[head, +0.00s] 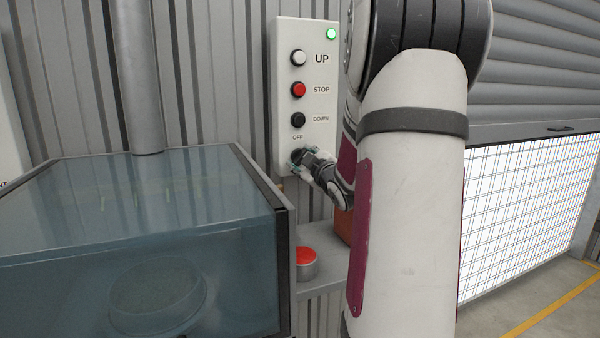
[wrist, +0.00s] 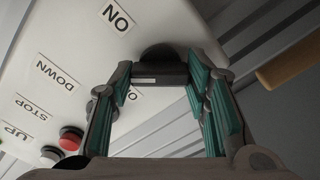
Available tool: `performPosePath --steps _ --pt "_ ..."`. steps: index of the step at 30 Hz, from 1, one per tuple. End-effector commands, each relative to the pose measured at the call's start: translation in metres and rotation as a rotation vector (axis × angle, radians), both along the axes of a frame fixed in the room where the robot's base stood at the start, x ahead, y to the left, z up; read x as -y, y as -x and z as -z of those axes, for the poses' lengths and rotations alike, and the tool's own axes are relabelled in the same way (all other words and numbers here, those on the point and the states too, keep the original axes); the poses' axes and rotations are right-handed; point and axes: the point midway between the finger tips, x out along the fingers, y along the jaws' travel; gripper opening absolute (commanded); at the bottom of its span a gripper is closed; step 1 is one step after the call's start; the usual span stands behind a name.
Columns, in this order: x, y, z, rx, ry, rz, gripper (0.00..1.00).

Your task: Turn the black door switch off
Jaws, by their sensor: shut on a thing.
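The black door switch (head: 297,156) sits at the bottom of the white control panel, below the OFF label (head: 297,137). My gripper (head: 316,163) reaches it from the right and covers much of it. In the wrist view my gripper (wrist: 160,80) has its teal-padded fingers closed on both sides of the black switch (wrist: 160,70). A white line on the switch handle points left in that view, between the ON label (wrist: 117,17) and a partly hidden white label (wrist: 133,95).
A red button (head: 306,257) stands below, beside a glass-sided box (head: 140,225). The shutter (head: 540,75) is partly raised.

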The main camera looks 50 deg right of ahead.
Motion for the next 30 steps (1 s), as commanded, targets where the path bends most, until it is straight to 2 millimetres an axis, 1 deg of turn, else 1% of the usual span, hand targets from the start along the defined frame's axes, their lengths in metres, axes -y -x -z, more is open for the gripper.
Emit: performPosePath --steps 1,15,22,30 --pt "-0.0007 -0.0020 0.0036 -0.022 0.042 -0.001 0.15" --pt "-0.0004 -0.0012 0.0036 -0.244 0.404 0.000 0.15" --pt "0.0001 -0.0005 0.0028 -0.324 0.531 0.000 0.15" --pt "0.0002 -0.0002 0.0011 -0.375 0.611 0.000 0.15"
